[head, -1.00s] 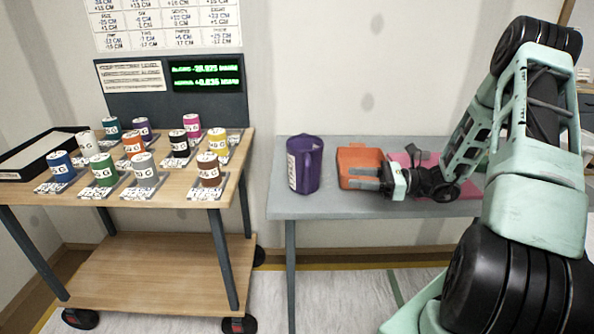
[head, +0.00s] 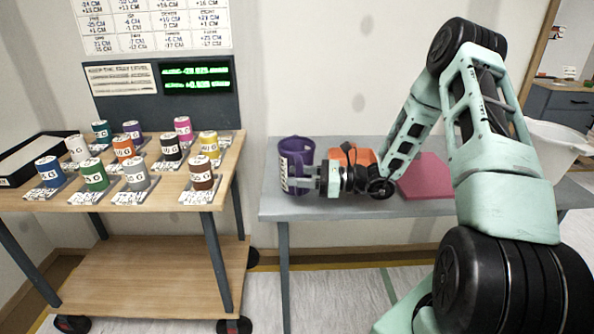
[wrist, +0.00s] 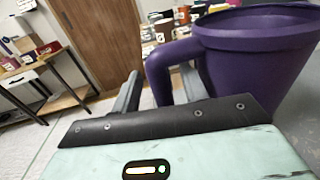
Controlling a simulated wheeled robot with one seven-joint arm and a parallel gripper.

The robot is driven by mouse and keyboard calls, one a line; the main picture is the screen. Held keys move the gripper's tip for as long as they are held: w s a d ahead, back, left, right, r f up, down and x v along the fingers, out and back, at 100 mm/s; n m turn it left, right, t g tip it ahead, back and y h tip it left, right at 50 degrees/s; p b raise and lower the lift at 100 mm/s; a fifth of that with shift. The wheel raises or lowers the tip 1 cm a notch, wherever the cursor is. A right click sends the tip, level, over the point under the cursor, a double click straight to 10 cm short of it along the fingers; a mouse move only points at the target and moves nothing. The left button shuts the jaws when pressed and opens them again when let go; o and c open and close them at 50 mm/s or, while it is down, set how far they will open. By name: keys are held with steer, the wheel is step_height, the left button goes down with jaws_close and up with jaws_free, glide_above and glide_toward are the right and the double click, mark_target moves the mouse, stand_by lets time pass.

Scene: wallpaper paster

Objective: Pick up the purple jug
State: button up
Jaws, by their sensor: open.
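The purple jug (head: 296,153) stands upright on the left end of the grey table, with a white label on its side. It fills the right of the wrist view (wrist: 262,55), with its handle (wrist: 170,66) on the left side of its body. My gripper (head: 297,178) is open beside the jug, its fingers reaching left across the jug's front in the head view. In the wrist view the handle comes down by the two fingers (wrist: 158,95). I cannot tell whether the handle lies fully between them or touches them.
The grey table (head: 350,208) also bears an orange container (head: 366,156), partly behind my wrist, and a pink flat item (head: 428,178). A wooden cart (head: 200,196) with several labelled cans stands to the left, with a gap before the table. A white bucket (head: 553,140) is at the right.

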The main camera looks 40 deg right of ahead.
jaws_close()
